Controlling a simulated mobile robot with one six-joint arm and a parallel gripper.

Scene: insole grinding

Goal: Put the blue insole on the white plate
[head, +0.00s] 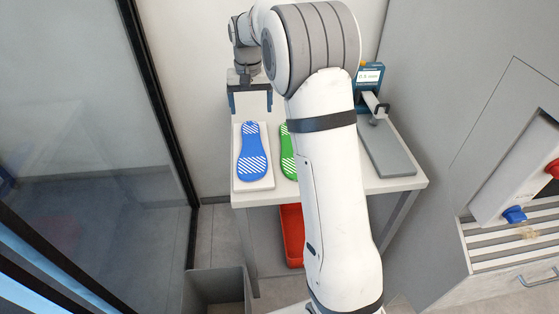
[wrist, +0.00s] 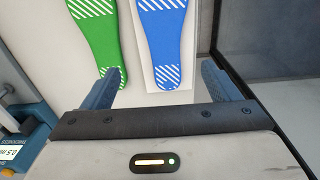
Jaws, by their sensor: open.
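The blue insole (head: 252,153), with white stripes at toe and heel, lies flat on the white plate (head: 241,182) at the left of the table. It also shows in the wrist view (wrist: 166,40), with the white plate (wrist: 187,86) under it. My gripper (head: 250,104) is open and empty, above the far end of the plate. In the wrist view my gripper's (wrist: 163,72) fingers are spread to either side of the insole's near end, with no contact visible.
A green insole (head: 288,152) lies beside the plate, partly hidden by my arm. A blue-and-grey measuring device (head: 369,76) stands at the right of the table. A red bin (head: 292,236) is below. A dark-framed glass panel (head: 95,105) is at left.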

